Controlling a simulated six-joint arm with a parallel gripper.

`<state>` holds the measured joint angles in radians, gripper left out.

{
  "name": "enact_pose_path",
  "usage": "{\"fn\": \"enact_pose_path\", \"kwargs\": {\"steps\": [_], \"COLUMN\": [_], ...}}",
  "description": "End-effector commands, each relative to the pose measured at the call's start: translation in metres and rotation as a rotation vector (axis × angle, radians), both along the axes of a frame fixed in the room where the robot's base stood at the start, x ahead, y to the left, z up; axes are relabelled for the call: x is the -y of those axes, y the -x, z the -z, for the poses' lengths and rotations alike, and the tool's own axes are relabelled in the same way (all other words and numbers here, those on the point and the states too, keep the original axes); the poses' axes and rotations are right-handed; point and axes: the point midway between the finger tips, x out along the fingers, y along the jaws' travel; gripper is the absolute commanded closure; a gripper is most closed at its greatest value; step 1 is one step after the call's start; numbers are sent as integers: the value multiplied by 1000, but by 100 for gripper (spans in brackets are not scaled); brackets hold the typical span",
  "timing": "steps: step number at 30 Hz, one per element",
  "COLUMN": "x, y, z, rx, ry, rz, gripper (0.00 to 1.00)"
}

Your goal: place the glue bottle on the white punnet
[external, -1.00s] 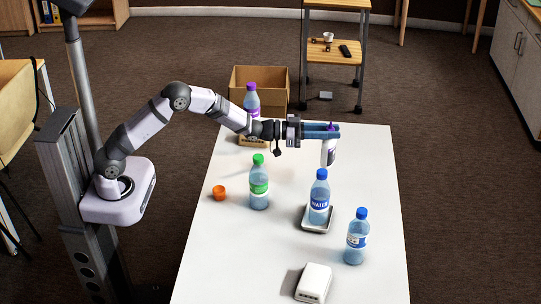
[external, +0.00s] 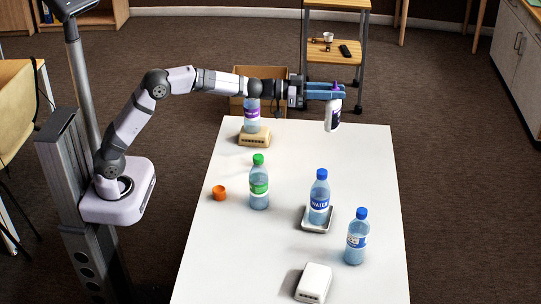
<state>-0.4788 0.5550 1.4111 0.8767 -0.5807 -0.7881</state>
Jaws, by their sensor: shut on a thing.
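My gripper (external: 338,90) is shut on the glue bottle (external: 333,115), a small white bottle with a purple top. The bottle hangs in the air, slightly tilted, below the blue fingers, over the far part of the table in the picture. The white punnet (external: 314,281) appears to lie upside down at the near edge of the table, with small slots in its side. Nothing stands on it. The gripper is far behind it and well above the table.
Another blue-capped bottle (external: 356,238) and a green-capped bottle (external: 259,183) stand nearby. A purple-labelled bottle (external: 252,117) stands on a tan punnet (external: 254,139).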

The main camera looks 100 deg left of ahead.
Motion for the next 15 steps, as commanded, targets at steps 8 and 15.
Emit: {"fn": "enact_pose_path", "kwargs": {"steps": [8, 15], "x": [74, 180], "y": [-16, -24], "z": [-1, -1], "rx": [5, 7], "ry": [-2, -1], "rz": [123, 297], "gripper": [100, 100]}}
